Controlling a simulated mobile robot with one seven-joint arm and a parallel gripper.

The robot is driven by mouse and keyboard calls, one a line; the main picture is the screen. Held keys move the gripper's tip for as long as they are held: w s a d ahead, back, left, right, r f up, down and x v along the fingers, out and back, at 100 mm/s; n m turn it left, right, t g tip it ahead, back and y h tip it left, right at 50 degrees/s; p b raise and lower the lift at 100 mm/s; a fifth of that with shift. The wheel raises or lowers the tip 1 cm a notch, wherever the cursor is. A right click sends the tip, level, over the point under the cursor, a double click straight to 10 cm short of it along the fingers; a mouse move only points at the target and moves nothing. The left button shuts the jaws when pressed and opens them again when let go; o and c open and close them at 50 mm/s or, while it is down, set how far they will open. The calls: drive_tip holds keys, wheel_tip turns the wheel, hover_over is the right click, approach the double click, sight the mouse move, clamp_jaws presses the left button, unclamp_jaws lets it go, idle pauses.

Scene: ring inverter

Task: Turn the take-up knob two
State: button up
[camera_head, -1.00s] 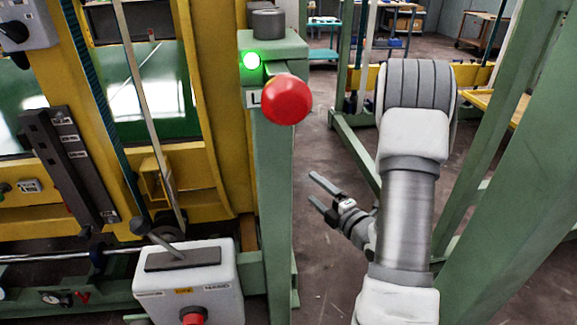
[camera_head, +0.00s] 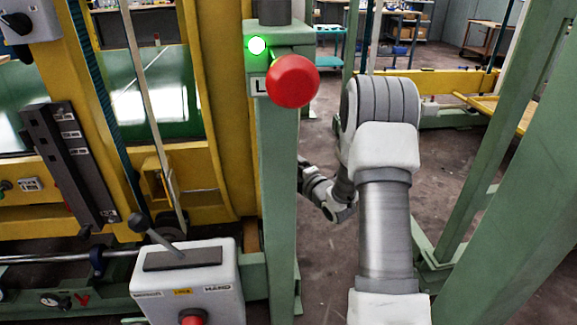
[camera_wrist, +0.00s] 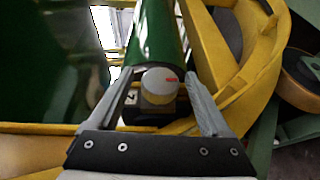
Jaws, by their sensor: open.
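My gripper (camera_wrist: 160,77) is open, with one finger on each side of the knob in the picture. I cannot tell whether the fingers touch it or how deep they reach. In the head view my wrist reaches left behind the green post, which hides my fingers and that knob.
The green post (camera_head: 276,170) carries a large red button (camera_head: 292,82) and a lit green lamp (camera_head: 257,45). A white lever box (camera_head: 190,280) stands lower left. Yellow frame parts (camera_wrist: 255,50) curve close to the right finger. Another green post (camera_head: 515,200) stands right of my arm.

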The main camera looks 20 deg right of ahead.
clamp_jaws()
idle(0.4)
drive_tip(key=shift+r, duration=0.1)
drive_tip(key=g+p, duration=0.1)
drive_tip(key=p, duration=0.1)
drive_tip(key=g+p, duration=0.1)
drive_tip(key=shift+r+m+p, duration=0.25)
drive_tip(key=shift+m+p, duration=0.1)
drive_tip(key=shift+m, duration=0.05)
drive_tip(key=m+g+p, duration=0.1)
drive_tip(key=g+p, duration=0.2)
drive_tip(key=p, duration=0.5)
drive_tip(key=shift+g, duration=0.3)
drive_tip(key=m+g+p, duration=0.1)
drive_tip(key=g+p, duration=0.3)
drive_tip(key=p, duration=1.1)
drive_tip(key=shift+r, duration=0.1)
drive_tip(key=p, duration=0.4)
drive_tip(key=shift+g, duration=0.4)
drive_tip(key=shift+f+g+p, duration=0.25)
drive_tip(key=shift+g+p, duration=0.15)
drive_tip(key=shift+p, duration=0.8)
